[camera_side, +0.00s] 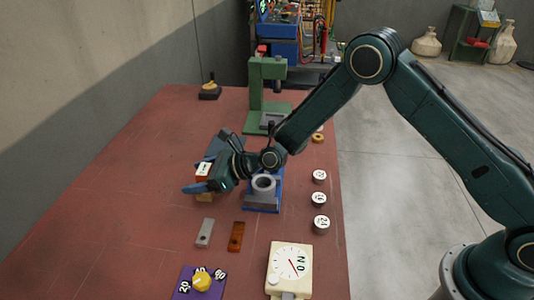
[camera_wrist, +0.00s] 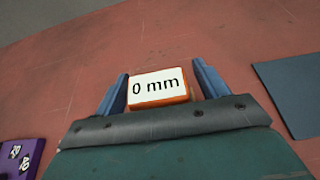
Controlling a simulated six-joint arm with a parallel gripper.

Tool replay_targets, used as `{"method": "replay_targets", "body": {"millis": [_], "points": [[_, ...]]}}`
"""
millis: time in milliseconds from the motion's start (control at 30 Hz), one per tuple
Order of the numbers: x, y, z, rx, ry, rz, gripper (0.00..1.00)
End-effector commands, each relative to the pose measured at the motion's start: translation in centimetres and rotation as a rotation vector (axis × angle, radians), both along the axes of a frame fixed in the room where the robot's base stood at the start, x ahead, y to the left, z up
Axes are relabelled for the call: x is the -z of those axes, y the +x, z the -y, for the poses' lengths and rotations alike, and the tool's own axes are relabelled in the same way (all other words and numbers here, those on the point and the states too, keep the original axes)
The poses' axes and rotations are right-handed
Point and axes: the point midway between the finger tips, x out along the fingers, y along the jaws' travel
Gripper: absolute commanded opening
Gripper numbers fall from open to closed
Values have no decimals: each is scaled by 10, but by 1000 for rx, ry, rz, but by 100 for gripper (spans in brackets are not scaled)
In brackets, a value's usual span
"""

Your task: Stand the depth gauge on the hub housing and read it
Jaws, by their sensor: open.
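The depth gauge (camera_side: 204,171) is a small orange block with a white display face. In the wrist view the gauge (camera_wrist: 157,88) reads "0 mm". My gripper (camera_side: 200,172) is low over the table at the gauge. Its two blue fingers stand open on either side of the gauge in the wrist view (camera_wrist: 160,70); contact is not clear. The hub housing (camera_side: 263,190) is a grey ring with an open bore on a blue base, just right of my gripper. My wrist partly hides the housing's back.
A green press (camera_side: 256,95) stands behind. Several labelled round weights (camera_side: 319,199) line the right edge. A grey bar (camera_side: 204,232), a brown bar (camera_side: 236,236), a cream dial box (camera_side: 289,268) and a purple knob block (camera_side: 183,288) lie in front. The table's left is clear.

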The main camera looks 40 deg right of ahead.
Motion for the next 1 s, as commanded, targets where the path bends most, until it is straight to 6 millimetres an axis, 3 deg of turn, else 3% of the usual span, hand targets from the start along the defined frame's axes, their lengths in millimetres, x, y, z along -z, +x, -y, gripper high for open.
{"method": "replay_targets", "body": {"millis": [467, 733, 1000], "points": [[0, 0, 0, 0, -1, -1, 73], [0, 0, 0, 0, -1, -1, 22], [-1, 0, 0, 0, 1, 1, 20]]}}
